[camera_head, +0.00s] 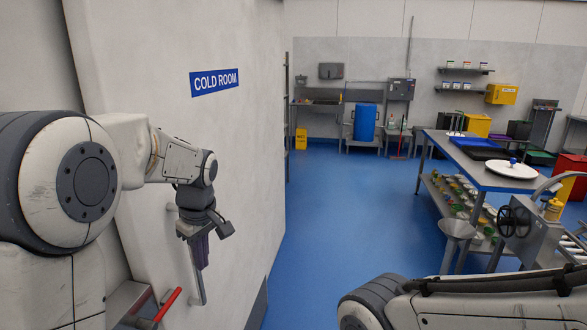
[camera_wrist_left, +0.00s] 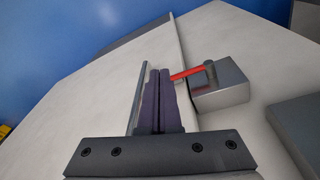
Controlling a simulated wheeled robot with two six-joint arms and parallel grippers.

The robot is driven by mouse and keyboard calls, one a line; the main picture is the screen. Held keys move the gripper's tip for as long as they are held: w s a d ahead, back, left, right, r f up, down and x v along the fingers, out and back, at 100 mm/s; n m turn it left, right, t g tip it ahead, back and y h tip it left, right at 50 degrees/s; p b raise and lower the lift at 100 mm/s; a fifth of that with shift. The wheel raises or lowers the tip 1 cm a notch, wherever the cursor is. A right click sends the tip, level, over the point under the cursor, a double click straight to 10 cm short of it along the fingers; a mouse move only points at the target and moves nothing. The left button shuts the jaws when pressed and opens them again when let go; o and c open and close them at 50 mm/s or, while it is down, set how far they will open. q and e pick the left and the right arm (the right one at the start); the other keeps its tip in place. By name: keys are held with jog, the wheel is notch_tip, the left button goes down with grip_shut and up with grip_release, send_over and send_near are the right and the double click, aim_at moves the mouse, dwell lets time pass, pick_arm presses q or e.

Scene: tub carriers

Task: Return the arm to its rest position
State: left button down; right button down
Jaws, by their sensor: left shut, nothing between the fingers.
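My left arm comes in from the left in the head view, partly extended, with its left gripper (camera_head: 203,262) pointing down in front of the white cold room door (camera_head: 245,130). The gripper's fingers are shut together with nothing between them. It also shows in the left wrist view (camera_wrist_left: 157,75), beside a long metal door handle (camera_wrist_left: 140,95). The handle (camera_head: 196,272) stands close to the fingers in the head view; I cannot tell whether they touch. Part of my right arm shows at the bottom right, but its gripper is out of view.
A metal latch box (camera_wrist_left: 220,95) with a red lever (camera_wrist_left: 187,73) sits on the door near the gripper; the red lever also shows in the head view (camera_head: 168,304). The blue floor (camera_head: 340,220) between is clear.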

pick_arm(q)
jog(key=s+d+f+m+h+b, duration=0.2)
jog(key=s+d+f+m, duration=0.1)
jog(key=s+d+m, duration=1)
jog(key=s+d+f+m, duration=0.2)
jog(key=s+m, duration=0.1)
jog(key=s, duration=0.4)
jog(key=s+d+f+m+g, duration=0.1)
jog(key=s+d+f+m, duration=0.1)
jog(key=s, duration=0.5)
jog(key=shift+s+d+f+m+b, duration=0.2)
jog(key=shift+s+d+m+b, duration=0.15)
jog(key=shift+m, duration=0.35)
